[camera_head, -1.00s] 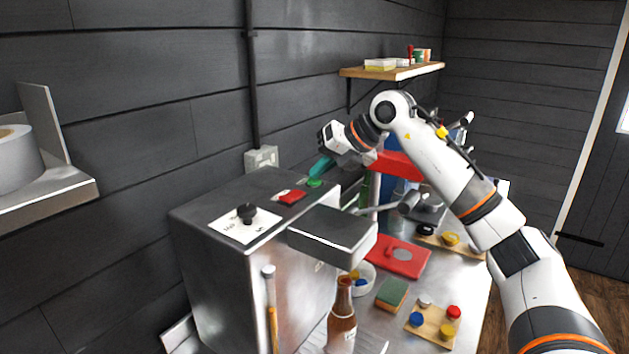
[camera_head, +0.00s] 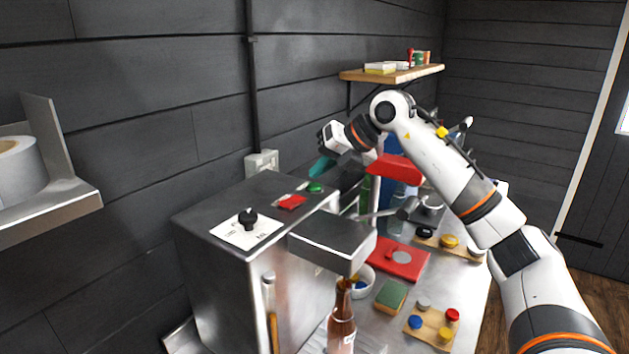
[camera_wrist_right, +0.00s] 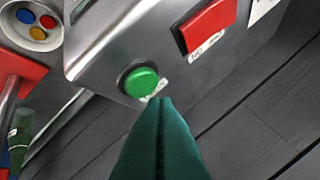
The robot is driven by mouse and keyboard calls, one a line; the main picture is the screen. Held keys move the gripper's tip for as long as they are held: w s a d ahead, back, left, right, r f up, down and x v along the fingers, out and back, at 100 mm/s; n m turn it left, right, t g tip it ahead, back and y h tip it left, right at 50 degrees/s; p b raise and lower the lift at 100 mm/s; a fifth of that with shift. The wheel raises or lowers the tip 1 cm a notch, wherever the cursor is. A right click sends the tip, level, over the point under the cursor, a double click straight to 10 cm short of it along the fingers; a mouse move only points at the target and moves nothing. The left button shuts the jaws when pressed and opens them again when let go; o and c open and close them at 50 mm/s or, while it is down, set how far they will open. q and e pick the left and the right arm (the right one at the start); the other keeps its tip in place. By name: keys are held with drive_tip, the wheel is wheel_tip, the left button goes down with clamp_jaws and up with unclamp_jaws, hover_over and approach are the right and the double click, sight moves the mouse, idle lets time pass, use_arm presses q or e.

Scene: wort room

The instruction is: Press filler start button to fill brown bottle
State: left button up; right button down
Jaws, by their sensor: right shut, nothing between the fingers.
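The filler is a steel box (camera_head: 215,275) with a spout head (camera_head: 335,232) reaching out over the brown bottle (camera_head: 341,322), which stands upright below it. The round green button (camera_head: 315,188) is on the filler's top, beside a red switch (camera_head: 291,202). In the right wrist view, the green button (camera_wrist_right: 139,79) and red switch (camera_wrist_right: 208,24) are clear. My right gripper (camera_head: 317,171) has teal fingers, shut and empty, close above the green button. In the wrist view, its fingertips (camera_wrist_right: 160,101) appear just beside the button, over its label; contact cannot be told. My left gripper is out of view.
A black knob (camera_head: 247,217) stands on the filler's top. Right of the filler are a red board (camera_head: 410,268), a sponge (camera_head: 390,295), a white bowl (camera_head: 363,285) and a wooden block (camera_head: 436,335) with coloured caps. The dark wall is close behind the filler.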

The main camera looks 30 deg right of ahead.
sight(320, 186)
wheel_tip(320, 186, up, 5)
drive_tip(key=p, duration=0.4)
drive_tip(key=shift+p, duration=0.4)
idle(0.7)
